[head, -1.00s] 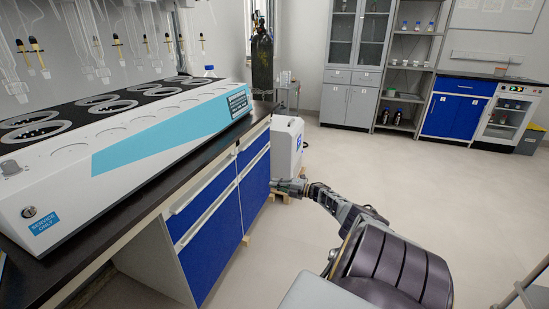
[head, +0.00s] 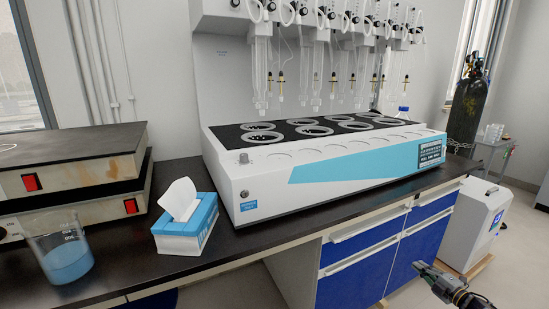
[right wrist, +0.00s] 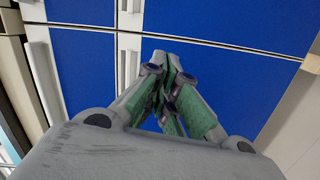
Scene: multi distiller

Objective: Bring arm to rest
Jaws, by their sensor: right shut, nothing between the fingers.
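My right gripper (head: 427,269) shows at the lower right of the head view, low in front of the blue cabinet drawers under the bench. In the right wrist view its green-grey fingers (right wrist: 170,82) are closed together with nothing between them. The blue cabinet fronts (right wrist: 220,70) with pale handles lie beyond the fingers; I cannot tell the exact gap. My left gripper is not in view.
The dark bench (head: 265,239) carries the multi distiller (head: 262,200), a tissue box (head: 186,228), a beaker of blue liquid (head: 64,257) and stacked hot plates (head: 70,165). A white unit (head: 478,228) stands on the floor at the right, near a black gas cylinder (head: 468,108).

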